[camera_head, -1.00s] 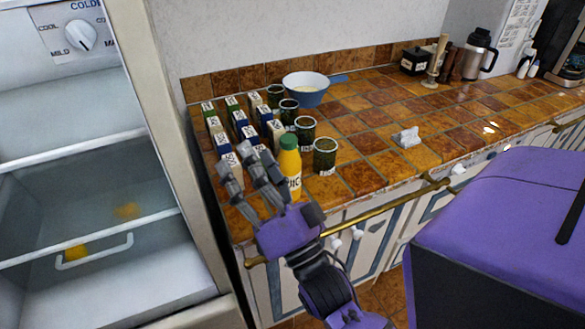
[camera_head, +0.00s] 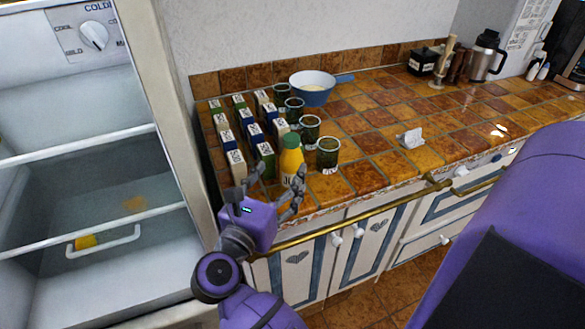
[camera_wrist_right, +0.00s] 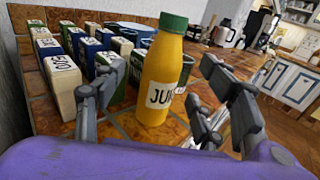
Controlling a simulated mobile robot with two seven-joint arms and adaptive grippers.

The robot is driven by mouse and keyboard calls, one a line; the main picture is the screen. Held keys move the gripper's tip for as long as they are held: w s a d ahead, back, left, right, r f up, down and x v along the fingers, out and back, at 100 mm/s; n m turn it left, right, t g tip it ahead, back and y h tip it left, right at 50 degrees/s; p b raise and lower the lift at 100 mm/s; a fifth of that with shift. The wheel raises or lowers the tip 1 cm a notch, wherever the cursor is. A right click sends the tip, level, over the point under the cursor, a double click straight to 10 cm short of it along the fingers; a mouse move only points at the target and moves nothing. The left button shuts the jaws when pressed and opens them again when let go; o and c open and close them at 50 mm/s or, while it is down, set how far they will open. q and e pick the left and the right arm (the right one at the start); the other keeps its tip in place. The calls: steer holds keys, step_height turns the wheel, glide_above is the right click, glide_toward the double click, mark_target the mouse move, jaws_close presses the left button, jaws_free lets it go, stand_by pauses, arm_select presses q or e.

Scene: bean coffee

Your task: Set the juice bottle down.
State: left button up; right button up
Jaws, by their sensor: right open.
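The yellow juice bottle (camera_head: 291,163) with a green cap stands upright on the tiled counter (camera_head: 362,178) near its front edge. It also shows in the right wrist view (camera_wrist_right: 160,75), with its base on the tiles. My right gripper (camera_head: 275,185) is open in front of the bottle, at the counter's front edge. In the right wrist view its fingers (camera_wrist_right: 165,105) are spread to either side of the bottle, and gaps show between them and it. My left gripper is not in view.
Several cartons (camera_head: 236,165) stand in rows left of and behind the bottle. Several dark green jars (camera_head: 328,155) stand to its right and behind. The open fridge (camera_head: 90,180) is at left. The counter's middle is mostly clear.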

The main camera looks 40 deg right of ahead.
mark_target(286, 168)
steer(key=p+x, duration=0.2)
steer(key=x, duration=0.3)
steer(key=shift+d, duration=0.45)
steer(key=shift+w+d+f, duration=0.15)
steer(key=shift+d, duration=0.1)
steer(key=c, duration=1.5)
jaws_close()
